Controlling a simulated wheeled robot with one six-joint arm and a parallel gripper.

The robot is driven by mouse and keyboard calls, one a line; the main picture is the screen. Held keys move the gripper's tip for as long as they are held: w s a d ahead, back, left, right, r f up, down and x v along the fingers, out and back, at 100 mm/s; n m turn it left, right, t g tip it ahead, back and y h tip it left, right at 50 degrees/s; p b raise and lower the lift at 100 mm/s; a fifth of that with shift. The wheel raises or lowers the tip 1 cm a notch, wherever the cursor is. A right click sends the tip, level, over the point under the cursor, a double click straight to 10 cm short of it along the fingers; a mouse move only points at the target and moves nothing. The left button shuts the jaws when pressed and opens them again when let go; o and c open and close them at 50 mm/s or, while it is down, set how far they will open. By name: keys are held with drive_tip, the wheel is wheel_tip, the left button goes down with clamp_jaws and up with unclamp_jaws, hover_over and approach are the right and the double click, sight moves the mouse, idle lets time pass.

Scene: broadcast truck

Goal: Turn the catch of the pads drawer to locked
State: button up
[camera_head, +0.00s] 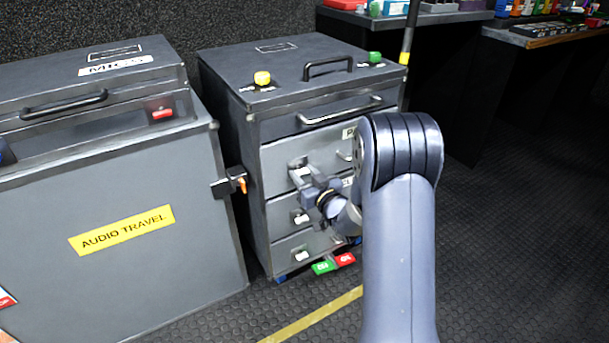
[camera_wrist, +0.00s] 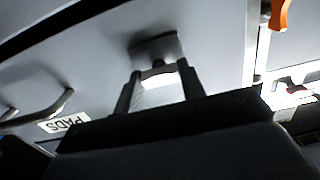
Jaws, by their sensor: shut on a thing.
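The pads drawer (camera_head: 280,151) is the upper light-grey front of the drawer cabinet. The drawer looks closed. The catch (camera_head: 298,162) is at the left side of this front; its grey plate (camera_wrist: 155,47) shows in the wrist view. My gripper (camera_head: 303,177) is at the catch, and in the wrist view its two fingers (camera_wrist: 160,84) stand either side of the pale catch lever, shut on it. The lever's exact angle is partly hidden.
Two lower drawers have their own catches (camera_head: 300,216). An AUDIO TRAVEL case (camera_head: 110,260) stands close on the left, with an orange-tipped latch (camera_head: 240,184) facing the cabinet. Green and red tags (camera_head: 324,267) lie low in front. Open floor (camera_head: 510,240) is on the right.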

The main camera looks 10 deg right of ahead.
drive_tip(key=o, duration=1)
drive_tip(key=p+v, duration=0.2)
drive_tip(key=v, duration=0.8)
drive_tip(key=shift+s, duration=0.4)
drive_tip(key=shift+w, duration=0.1)
drive_tip(key=b+x, duration=0.2)
drive_tip(key=x, duration=0.8)
drive_tip(key=shift+w+f, duration=0.1)
drive_tip(key=shift+w, duration=0.15)
drive_tip(key=shift+n, duration=0.4)
